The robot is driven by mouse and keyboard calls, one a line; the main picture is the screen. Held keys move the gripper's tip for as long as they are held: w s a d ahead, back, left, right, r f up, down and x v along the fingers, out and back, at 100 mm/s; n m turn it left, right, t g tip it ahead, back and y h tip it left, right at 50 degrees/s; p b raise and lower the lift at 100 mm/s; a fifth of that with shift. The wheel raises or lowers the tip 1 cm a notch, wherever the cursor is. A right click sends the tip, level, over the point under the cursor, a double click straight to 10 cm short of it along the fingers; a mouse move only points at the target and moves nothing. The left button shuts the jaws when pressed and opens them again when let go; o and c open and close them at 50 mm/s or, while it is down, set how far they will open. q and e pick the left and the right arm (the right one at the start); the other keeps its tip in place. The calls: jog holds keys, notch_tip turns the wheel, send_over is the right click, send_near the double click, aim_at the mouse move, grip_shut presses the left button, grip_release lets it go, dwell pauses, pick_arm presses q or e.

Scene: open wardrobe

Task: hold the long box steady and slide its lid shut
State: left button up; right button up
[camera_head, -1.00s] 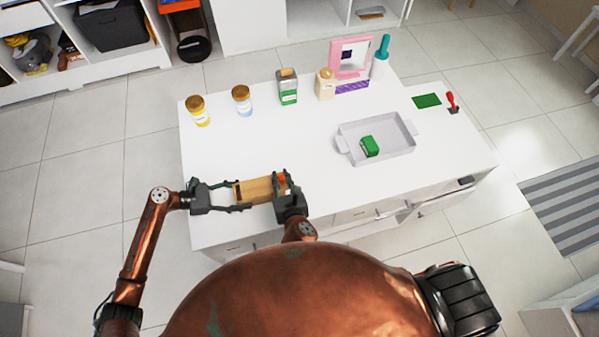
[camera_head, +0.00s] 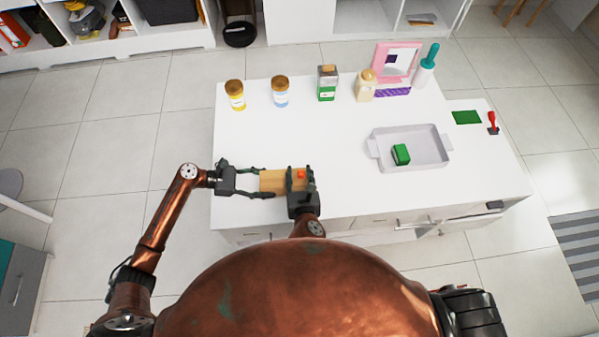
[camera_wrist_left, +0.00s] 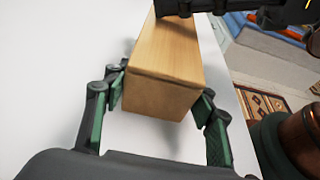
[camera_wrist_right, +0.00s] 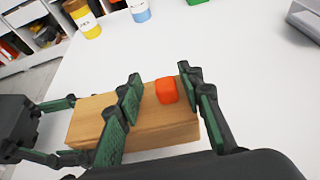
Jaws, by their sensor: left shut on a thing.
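The long wooden box (camera_head: 270,182) lies near the table's front left edge. An orange knob (camera_head: 301,174) sits on its top near the right end; the knob also shows in the right wrist view (camera_wrist_right: 167,90). My left gripper (camera_wrist_left: 160,98) is shut on the box's left end, one finger along each side. My right gripper (camera_wrist_right: 163,90) is open over the box's right part, with a finger on either side of the knob and visible gaps to it. Its fingers and wrist hide part of the box top in the head view, so I cannot tell how far the lid is shut.
A grey tray (camera_head: 432,165) holding a green block (camera_head: 401,154) stands to the right. Jars and bottles line the table's back, with a pink frame (camera_head: 397,62). The table's middle is clear. A red-handled item (camera_head: 492,121) stands at the right.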

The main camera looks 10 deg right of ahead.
jog(key=shift+s, duration=0.1)
jog(key=v, duration=0.7)
jog(key=shift+s+r, duration=0.1)
jog(key=shift+s, duration=0.05)
pick_arm(q)
jog(key=o, duration=1.1)
jog(key=shift+o, duration=0.3)
jog(key=o, duration=0.4)
jog(key=shift+o, duration=0.2)
